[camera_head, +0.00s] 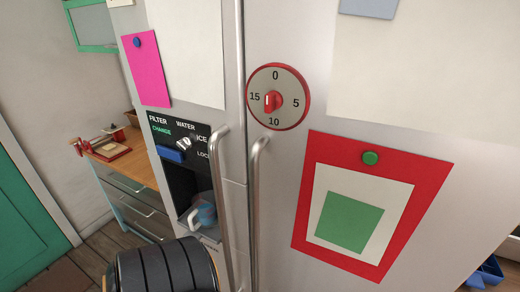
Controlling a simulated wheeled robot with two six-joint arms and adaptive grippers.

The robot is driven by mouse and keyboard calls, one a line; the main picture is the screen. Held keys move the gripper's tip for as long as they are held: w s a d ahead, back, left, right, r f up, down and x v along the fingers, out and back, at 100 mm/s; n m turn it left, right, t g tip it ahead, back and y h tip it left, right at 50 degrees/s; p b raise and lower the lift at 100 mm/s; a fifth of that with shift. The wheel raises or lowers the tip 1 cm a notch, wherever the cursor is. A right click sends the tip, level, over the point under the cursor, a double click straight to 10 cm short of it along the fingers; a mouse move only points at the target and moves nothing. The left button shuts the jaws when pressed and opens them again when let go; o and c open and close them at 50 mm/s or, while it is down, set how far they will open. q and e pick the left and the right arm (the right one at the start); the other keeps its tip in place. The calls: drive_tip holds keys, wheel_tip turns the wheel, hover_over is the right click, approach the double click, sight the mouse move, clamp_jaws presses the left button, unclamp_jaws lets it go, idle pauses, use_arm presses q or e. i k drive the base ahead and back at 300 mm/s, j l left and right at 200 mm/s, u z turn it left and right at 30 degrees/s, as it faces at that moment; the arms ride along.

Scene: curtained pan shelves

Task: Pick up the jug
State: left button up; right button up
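A small grey-blue vessel with a pale handle, which looks like the jug (206,214), stands in the dispenser recess (181,188) of a fridge door. Its handle faces left. The fridge door handle partly cuts across the view just to its right. Neither of my grippers is in view. A black ribbed cylinder at the bottom edge, below the recess, seems to be part of my own body.
Two long vertical metal handles (257,205) stick out from the fridge doors beside the recess. A round red timer (277,97) and a red framed picture (367,204) are on the right door. A wooden-topped drawer cabinet (135,165) stands left. Wooden floor shows at lower left.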

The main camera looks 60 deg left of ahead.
sight(204, 206)
drive_tip(key=j+u, duration=0.1)
drive_tip(key=u, duration=0.3)
drive_tip(key=k+j+u, duration=0.1)
drive_tip(key=u, duration=0.3)
drive_tip(key=j+u, duration=0.1)
drive_tip(key=u, duration=0.35)
drive_tip(key=j+u, duration=0.15)
drive_tip(key=u, duration=0.25)
drive_tip(key=k, duration=0.05)
